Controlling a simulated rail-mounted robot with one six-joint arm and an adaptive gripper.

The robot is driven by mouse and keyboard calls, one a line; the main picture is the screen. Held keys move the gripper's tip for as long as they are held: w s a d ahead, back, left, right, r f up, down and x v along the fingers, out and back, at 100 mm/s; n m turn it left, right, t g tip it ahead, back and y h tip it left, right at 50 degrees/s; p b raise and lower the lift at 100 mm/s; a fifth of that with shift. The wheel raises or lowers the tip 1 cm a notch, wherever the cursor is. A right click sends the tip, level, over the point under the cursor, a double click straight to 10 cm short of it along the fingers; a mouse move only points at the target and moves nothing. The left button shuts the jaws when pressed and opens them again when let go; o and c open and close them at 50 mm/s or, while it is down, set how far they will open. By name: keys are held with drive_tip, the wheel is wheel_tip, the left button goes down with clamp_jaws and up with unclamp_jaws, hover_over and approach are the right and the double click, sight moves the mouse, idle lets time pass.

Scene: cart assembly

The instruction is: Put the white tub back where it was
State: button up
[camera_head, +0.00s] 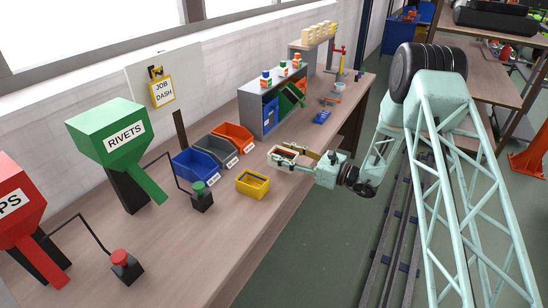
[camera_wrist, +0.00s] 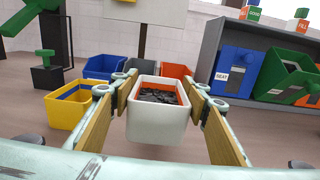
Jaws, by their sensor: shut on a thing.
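The white tub (camera_wrist: 157,128) is between the two tan-padded fingers of my gripper (camera_head: 285,152), upright, with an orange inner edge and dark small parts inside. My gripper is shut on its sides. In the wrist view the tub appears held above the bench top.
Blue, grey and orange bins (camera_head: 233,136) stand behind on the bench (camera_head: 190,245). A grey shelf unit (camera_head: 262,112) with coloured bins stands further right. The green rivets hopper (camera_head: 120,130) and a black-based green button (camera_head: 201,197) are left.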

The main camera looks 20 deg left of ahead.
sight(274, 149)
drive_tip(key=shift+w+a+f, duration=0.1)
drive_tip(key=shift+w+a, duration=0.25)
drive_tip(key=shift+a, duration=0.45)
drive_tip(key=shift+w+a+f, duration=0.1)
drive_tip(key=shift+w+a, duration=0.3)
drive_tip(key=shift+a, duration=0.4)
drive_tip(key=shift+w+a, duration=0.35)
drive_tip(key=shift+a, duration=0.45)
drive_tip(key=shift+f, duration=0.1)
drive_tip(key=shift+f+b, duration=0.4)
drive_tip(key=shift+f, duration=1.3)
drive_tip(key=shift+f, duration=0.15)
drive_tip(key=o, duration=0.9)
drive_tip(key=shift+d+r, duration=0.15)
drive_tip(key=shift+r, duration=0.05)
drive_tip(key=d, duration=0.4)
drive_tip(key=s+d, duration=0.1)
drive_tip(key=d, duration=0.2)
drive_tip(key=s+d, duration=0.1)
drive_tip(key=d, duration=0.3)
drive_tip(key=shift+s+d+p, duration=0.15)
drive_tip(key=shift+d+p, duration=0.15)
drive_tip(key=shift+p, duration=0.1)
